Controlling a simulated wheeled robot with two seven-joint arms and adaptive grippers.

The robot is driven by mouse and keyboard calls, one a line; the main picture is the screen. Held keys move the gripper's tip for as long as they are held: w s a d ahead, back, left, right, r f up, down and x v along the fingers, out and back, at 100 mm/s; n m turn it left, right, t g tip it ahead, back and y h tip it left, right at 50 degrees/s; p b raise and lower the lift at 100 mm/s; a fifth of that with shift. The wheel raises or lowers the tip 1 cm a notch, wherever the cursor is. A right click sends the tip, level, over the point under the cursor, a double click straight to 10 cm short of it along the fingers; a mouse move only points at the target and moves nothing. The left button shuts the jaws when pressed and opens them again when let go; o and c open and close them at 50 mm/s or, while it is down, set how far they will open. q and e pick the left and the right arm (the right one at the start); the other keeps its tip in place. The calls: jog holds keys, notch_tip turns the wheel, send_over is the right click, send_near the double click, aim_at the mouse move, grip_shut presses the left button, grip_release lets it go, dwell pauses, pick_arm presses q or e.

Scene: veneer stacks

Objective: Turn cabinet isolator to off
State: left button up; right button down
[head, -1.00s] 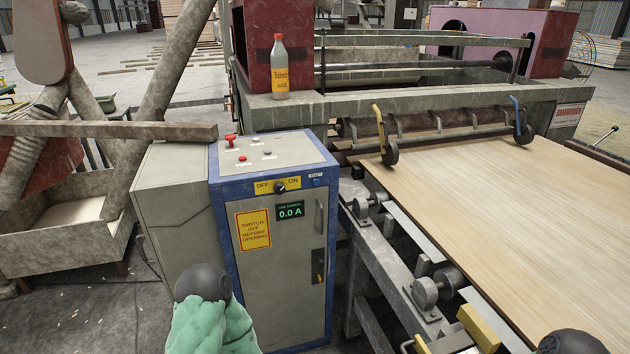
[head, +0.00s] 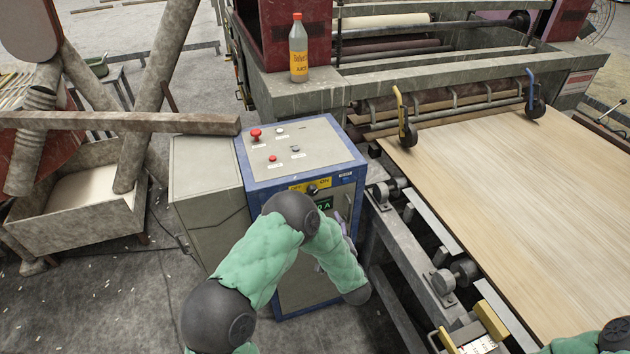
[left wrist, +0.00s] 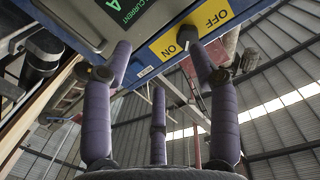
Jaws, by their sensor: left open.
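The grey cabinet with a blue frame (head: 352,180) stands left of the machine. Its black isolator knob (head: 312,190) sits on a yellow OFF/ON label (head: 297,187) on the upper front; I cannot tell which way it points. The knob also shows in the left wrist view (left wrist: 187,34), beside the ON word. My left gripper (left wrist: 160,62) is open and empty, its purple fingers spread below the panel, the right one close to the knob; contact is unclear. In the head view my left arm hides most of the gripper and the cabinet front. My right gripper is out of view.
A green current display (left wrist: 125,8) sits beside the label. The cabinet top carries a red mushroom button (head: 255,134) and small buttons. An orange-labelled bottle (head: 299,48) stands on the machine. A veneer sheet (head: 510,210) lies right; a wooden beam (head: 110,121) runs left.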

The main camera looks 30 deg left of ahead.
aim_at(312, 190)
pick_arm(q)
jog(key=w+a+r+y, duration=0.1)
jog(key=w+a+r, duration=0.2)
jog(key=w+a, duration=0.3)
jog(key=a, duration=0.3)
jog(key=shift+w+r+n+y, duration=0.2)
jog(key=shift+r+n+y, duration=0.1)
jog(key=shift+n+y, duration=0.1)
jog(key=c, duration=1.2)
